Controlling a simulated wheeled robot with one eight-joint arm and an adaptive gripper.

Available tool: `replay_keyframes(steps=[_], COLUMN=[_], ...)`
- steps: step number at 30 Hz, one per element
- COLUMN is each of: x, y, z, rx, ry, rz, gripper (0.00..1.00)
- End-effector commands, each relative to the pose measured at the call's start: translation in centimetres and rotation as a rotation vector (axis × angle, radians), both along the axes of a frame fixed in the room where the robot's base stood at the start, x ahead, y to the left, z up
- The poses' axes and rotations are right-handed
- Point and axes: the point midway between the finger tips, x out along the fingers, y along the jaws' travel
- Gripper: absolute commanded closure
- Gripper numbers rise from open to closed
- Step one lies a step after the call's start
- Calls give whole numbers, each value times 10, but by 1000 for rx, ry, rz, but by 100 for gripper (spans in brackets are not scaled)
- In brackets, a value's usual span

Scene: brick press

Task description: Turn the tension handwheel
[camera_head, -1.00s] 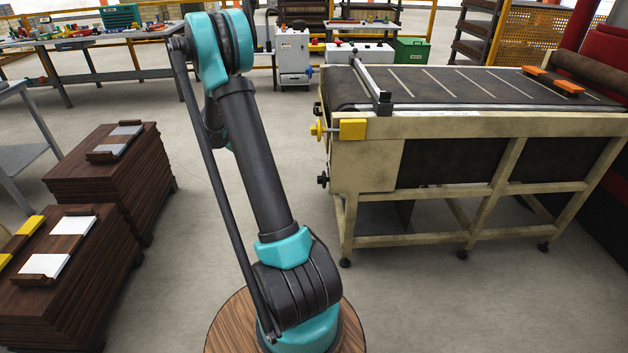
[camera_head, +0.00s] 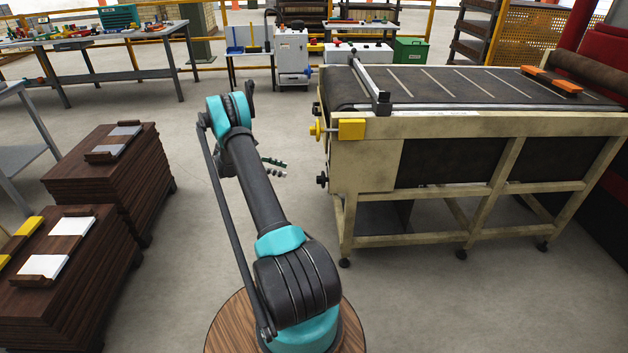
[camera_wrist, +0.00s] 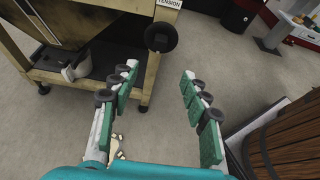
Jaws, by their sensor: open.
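The tension handwheel is a black round wheel (camera_wrist: 161,37) under a white label reading TENSION (camera_wrist: 168,4) in the wrist view. In the head view it is a small black knob (camera_head: 322,180) low on the left end of the conveyor frame (camera_head: 365,165). My gripper (camera_wrist: 158,82) is open and empty, its green-padded fingers spread on both sides of bare floor. The handwheel shows beyond the fingertips, apart from them. In the head view my gripper (camera_head: 273,168) is left of the handwheel, partly hidden behind my arm.
A yellow handwheel (camera_head: 316,130) and yellow block (camera_head: 352,129) stick out above the black knob. Orange pieces (camera_head: 552,82) lie on the conveyor belt. Stacks of brown boards (camera_head: 110,190) stand at the left.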

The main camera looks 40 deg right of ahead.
Motion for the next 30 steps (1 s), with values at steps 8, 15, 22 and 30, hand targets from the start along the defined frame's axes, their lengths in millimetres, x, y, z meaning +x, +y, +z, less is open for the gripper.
replay_keyframes(steps=[8, 15, 22, 30], x=[-27, -51, -68, -76], y=[-43, -81, -109, -122], z=[-20, -39, -53, -59], rx=[-1, 0, 0, 0], ry=[-1, -1, -2, -1], rz=[-3, -4, -2, 0], gripper=[53, 53, 53, 53])
